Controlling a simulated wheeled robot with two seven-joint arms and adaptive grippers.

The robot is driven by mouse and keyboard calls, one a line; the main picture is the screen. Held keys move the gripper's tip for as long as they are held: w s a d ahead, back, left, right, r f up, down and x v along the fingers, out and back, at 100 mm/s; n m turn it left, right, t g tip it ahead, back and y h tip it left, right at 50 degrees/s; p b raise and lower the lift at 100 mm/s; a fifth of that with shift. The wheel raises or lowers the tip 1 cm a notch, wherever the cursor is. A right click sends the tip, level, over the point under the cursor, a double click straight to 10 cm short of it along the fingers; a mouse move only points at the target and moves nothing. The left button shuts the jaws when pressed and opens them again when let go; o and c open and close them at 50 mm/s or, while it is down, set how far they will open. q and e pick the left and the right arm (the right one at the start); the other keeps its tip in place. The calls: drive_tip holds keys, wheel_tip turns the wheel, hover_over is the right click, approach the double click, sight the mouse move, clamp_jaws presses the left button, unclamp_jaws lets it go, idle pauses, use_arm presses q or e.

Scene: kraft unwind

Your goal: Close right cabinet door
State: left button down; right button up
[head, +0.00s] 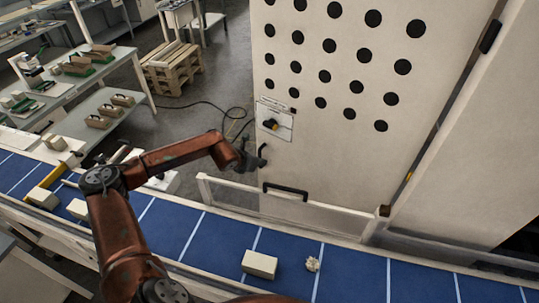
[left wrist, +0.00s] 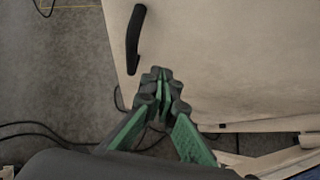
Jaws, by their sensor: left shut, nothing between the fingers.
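A tall beige panel with several round black holes (head: 340,75) stands in the middle of the head view. My left gripper (head: 247,155) is at the panel's lower left edge. In the left wrist view its green fingers (left wrist: 161,80) are together and empty, just below a black handle (left wrist: 135,40) on a beige panel. Contact with the panel cannot be told. My right gripper is out of view.
A blue conveyor (head: 220,238) with pale side rails crosses below, carrying a beige block (head: 259,264) and a crumpled scrap (head: 312,264). Benches with parts stand at the left. A wooden pallet stack (head: 173,68) and black cables lie on the floor behind.

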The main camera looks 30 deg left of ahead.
sight(273, 158)
use_arm(q)
drive_tip(key=w, duration=0.1)
drive_tip(key=w+f+p, duration=0.1)
drive_tip(key=w, duration=0.1)
drive_tip(key=w+p, duration=0.1)
drive_tip(key=shift+w+d+f, duration=0.2)
drive_tip(key=shift+f, duration=0.1)
drive_tip(key=shift+w+f, duration=0.15)
drive_tip(key=shift+w, duration=0.4)
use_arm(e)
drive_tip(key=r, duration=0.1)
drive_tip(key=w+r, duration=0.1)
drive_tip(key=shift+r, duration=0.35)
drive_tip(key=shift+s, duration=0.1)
